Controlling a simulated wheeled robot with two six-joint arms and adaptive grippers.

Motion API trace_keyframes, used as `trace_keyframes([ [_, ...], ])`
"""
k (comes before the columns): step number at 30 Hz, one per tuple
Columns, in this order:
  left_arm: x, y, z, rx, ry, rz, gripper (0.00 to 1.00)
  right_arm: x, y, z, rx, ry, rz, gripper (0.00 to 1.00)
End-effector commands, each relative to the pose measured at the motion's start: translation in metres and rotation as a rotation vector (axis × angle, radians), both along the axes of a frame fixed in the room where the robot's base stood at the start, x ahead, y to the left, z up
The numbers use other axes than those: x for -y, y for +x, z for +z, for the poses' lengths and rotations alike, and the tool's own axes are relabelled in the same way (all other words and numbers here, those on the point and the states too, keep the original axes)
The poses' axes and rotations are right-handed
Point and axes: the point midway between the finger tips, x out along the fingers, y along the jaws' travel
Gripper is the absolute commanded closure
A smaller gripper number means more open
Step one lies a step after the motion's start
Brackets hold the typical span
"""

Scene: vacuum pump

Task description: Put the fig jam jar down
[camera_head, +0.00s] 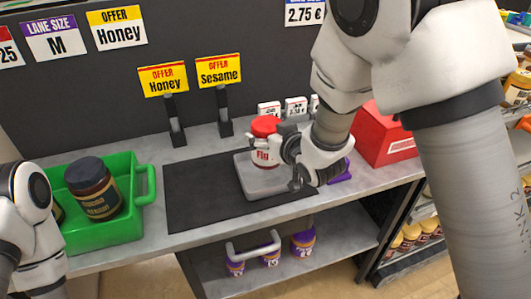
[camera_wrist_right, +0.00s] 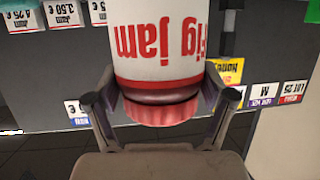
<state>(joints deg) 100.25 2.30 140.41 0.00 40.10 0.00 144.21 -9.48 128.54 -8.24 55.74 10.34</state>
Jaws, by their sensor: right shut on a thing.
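The fig jam jar (camera_head: 262,156), with a red lid and a white label with red lettering, is at the middle of the counter, over a grey tray (camera_head: 268,190). My right gripper (camera_head: 282,148) is shut on it from the right. In the right wrist view, the jar (camera_wrist_right: 158,40) appears upside down between the two fingers (camera_wrist_right: 158,92), near its red lid. The jar looks upright in the head view; I cannot tell whether its base touches the tray. My left arm shows at the left edge, but its gripper is out of view.
The tray lies on a black mat (camera_head: 200,190) on the grey counter. A green crate (camera_head: 105,228) with dark-lidded jars stands left. A red box (camera_head: 382,135) is at the right. Sign holders and small price tags stand behind. A shelf below holds several purple-labelled jars (camera_head: 303,243).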

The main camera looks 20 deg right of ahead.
Motion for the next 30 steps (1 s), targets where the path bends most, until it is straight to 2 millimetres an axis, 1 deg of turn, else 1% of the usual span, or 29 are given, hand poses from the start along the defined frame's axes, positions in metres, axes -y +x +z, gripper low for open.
trace_keyframes([
  [6,0.0,0.0,-0.001,0.001,0.0,0.0,0.6,0.0,0.001,-0.036,0.0,0.001,0.001,0.76],
  [8,0.0,0.0,-0.001,0.001,0.0,0.0,0.6,0.0,0.001,-0.044,0.002,0.001,0.0,0.76],
  [10,0.0,0.0,-0.001,0.001,0.0,0.0,0.6,0.0,0.001,-0.048,0.003,0.001,0.0,0.76],
  [16,0.0,0.0,-0.001,0.001,0.0,0.0,0.6,0.0,0.001,-0.048,0.004,0.001,0.0,0.76],
  [19,0.0,0.0,-0.004,0.001,0.0,0.0,0.6,0.0,0.001,-0.051,0.004,0.001,0.0,0.76],
  [20,0.0,0.0,-0.003,0.001,0.0,0.0,0.6,0.0,0.0,-0.051,0.002,0.0,0.0,0.11],
  [21,0.0,0.0,-0.003,0.001,0.0,0.0,0.6,0.0,0.0,-0.051,0.002,0.0,0.0,0.0],
  [30,0.0,0.0,-0.003,0.001,0.0,0.0,0.6,0.0,0.0,-0.05,0.002,0.0,0.0,0.0],
])
